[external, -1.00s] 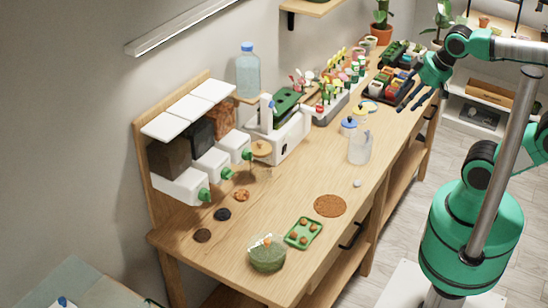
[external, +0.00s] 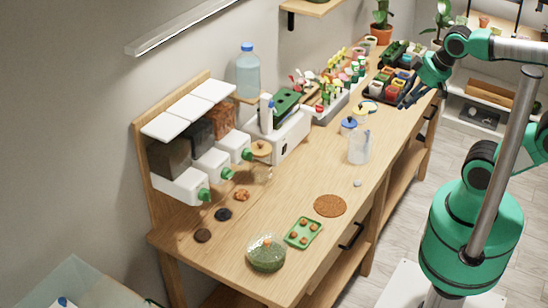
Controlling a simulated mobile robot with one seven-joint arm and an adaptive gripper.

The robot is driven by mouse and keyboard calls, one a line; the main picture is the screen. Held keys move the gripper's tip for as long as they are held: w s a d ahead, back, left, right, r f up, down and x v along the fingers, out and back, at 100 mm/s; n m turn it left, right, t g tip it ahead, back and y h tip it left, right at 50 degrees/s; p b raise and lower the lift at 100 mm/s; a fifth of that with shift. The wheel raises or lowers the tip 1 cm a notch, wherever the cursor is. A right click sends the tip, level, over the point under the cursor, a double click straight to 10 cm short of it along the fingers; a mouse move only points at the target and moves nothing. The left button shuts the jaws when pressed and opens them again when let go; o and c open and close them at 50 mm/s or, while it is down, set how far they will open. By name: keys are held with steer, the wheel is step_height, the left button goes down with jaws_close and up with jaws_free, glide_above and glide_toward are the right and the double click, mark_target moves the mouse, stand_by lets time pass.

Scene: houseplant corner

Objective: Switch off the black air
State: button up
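My gripper (external: 408,99) is at the far right end of the wooden workbench, beside the dark tray of small pots. Its dark fingers point down and left, close to the tray's right edge; I cannot tell whether they touch it. The fingers are small and blend together, so their opening is unclear. I cannot pick out a black air device with certainty. A white machine (external: 290,138) with a green top stands against the wall at mid-bench, well left of my gripper.
The workbench (external: 300,190) holds a clear beaker (external: 359,148), blue- and yellow-lidded jars, a brown round mat (external: 330,206), a green tray (external: 303,233) and a glass bowl (external: 266,254). A dispenser rack (external: 150,190) and a water bottle (external: 248,72) stand at the wall. The bench's middle front is fairly clear.

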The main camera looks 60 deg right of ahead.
steer(key=shift+w+f, duration=0.15)
steer(key=shift+w, duration=0.2)
jaws_close()
steer(key=w+a+f+m+t+p, duration=0.15)
steer(key=w+f+m, duration=0.35)
steer(key=w, duration=0.5)
steer(key=w+f+m+t, duration=0.2)
steer(key=w+f+m, duration=0.2)
steer(key=w+f, duration=0.55)
steer(key=w+f+m+t+p, duration=0.1)
steer(key=w+f+m+t, duration=0.1)
steer(key=f+m, duration=0.2)
steer(key=w+f+m+t+p, duration=0.1)
steer(key=f+m, duration=0.3)
steer(key=f, duration=0.7)
steer(key=shift+w+m+t, duration=0.4)
steer(key=shift+w+t, duration=0.15)
steer(key=shift+w, duration=0.35)
steer(key=shift+a, duration=0.1)
steer(key=shift+w+f, duration=0.1)
steer(key=shift+w, duration=0.05)
